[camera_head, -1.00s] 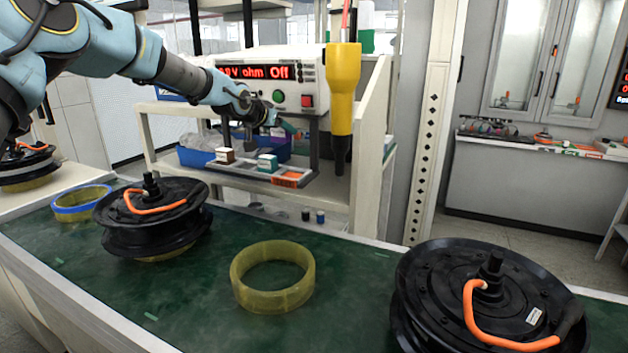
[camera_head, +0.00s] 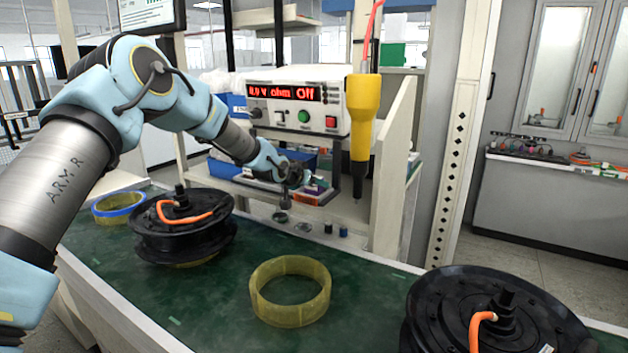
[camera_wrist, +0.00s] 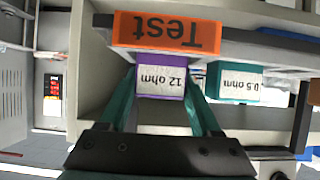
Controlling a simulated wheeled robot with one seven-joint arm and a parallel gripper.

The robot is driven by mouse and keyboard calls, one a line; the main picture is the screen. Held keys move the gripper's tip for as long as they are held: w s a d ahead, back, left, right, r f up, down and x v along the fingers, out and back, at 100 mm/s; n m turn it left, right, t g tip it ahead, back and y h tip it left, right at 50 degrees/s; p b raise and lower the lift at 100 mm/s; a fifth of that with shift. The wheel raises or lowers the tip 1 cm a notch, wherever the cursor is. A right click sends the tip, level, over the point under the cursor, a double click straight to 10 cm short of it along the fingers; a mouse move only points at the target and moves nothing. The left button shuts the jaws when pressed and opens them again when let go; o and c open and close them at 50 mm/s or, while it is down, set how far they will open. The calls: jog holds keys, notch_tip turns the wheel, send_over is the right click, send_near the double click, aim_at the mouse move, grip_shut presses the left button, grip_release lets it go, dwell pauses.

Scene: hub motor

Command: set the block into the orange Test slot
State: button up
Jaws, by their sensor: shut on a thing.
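A purple block (camera_wrist: 161,78) labelled "12 ohm" sits between the two teal fingers of my gripper (camera_wrist: 161,92) in the wrist view. My gripper is shut on it. The orange Test slot (camera_wrist: 167,33) appears upside down just above the block in the picture. Whether the block touches the slot or is inside it cannot be told. In the head view my gripper (camera_head: 303,180) is low over the tray in front of the meter, and orange of the Test slot (camera_head: 309,198) shows just below it. The block is mostly hidden there.
A teal block (camera_wrist: 235,82) labelled "0.5 ohm" stands close right of the held block in the wrist view. The meter (camera_head: 300,105) reads Off. Motors (camera_head: 183,230) and a yellow ring (camera_head: 290,290) lie on the green conveyor.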

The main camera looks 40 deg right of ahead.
jog(key=shift+f, duration=0.1)
jog(key=o, duration=1.5)
jog(key=shift+c, duration=0.2)
jog(key=shift+r, duration=0.2)
jog(key=shift+a+r, duration=0.1)
jog(key=shift+a, duration=0.2)
jog(key=b+v, duration=0.3)
jog(key=v, duration=0.8)
jog(key=shift+a, duration=0.15)
